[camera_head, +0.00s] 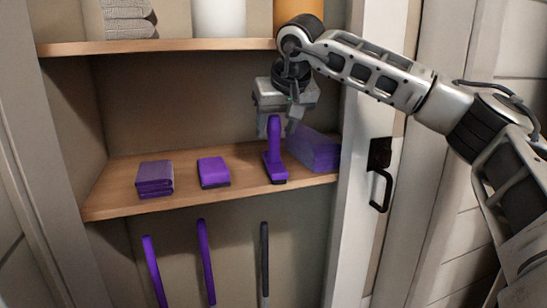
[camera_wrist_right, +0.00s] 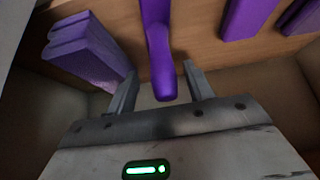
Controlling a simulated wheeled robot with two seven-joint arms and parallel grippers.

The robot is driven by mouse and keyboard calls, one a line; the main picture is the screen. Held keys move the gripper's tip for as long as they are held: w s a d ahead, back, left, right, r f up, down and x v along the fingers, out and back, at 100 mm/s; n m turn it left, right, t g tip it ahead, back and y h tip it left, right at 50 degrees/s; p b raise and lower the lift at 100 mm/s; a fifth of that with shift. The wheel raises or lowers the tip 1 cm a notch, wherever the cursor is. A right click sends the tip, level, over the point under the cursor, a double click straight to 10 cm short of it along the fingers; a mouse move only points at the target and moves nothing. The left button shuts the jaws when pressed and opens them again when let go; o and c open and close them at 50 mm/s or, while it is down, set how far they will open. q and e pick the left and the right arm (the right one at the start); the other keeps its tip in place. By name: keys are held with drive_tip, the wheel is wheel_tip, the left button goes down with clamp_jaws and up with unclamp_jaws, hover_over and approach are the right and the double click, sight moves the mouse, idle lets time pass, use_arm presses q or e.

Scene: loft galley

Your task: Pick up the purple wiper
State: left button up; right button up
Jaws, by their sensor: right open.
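The purple wiper (camera_head: 273,150) stands upright on the middle wooden shelf, with its handle up and a dark edge at its base. My right gripper (camera_head: 276,122) is above it, pointing down, with its fingers on either side of the handle top. In the right wrist view the wiper's handle (camera_wrist_right: 160,62) runs between the two open fingers of the gripper (camera_wrist_right: 157,85), with gaps on both sides. My left gripper is not in view.
On the shelf (camera_head: 112,203) stand a purple folded cloth stack (camera_head: 155,178), a purple sponge-like block (camera_head: 213,171) and a larger purple box (camera_head: 314,151) close right of the wiper. An upper shelf (camera_head: 160,46) lies above. The cabinet's right frame has a black handle (camera_head: 380,175).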

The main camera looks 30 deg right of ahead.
sight(272, 135)
drive_tip(key=x, duration=0.3)
drive_tip(key=shift+w+a+f, duration=0.1)
drive_tip(key=shift+a+f, duration=0.05)
drive_tip(key=shift+f, duration=0.1)
drive_tip(key=shift+c, duration=0.3)
drive_tip(key=c, duration=1)
drive_tip(key=shift+r, duration=0.1)
drive_tip(key=shift+c, duration=0.2)
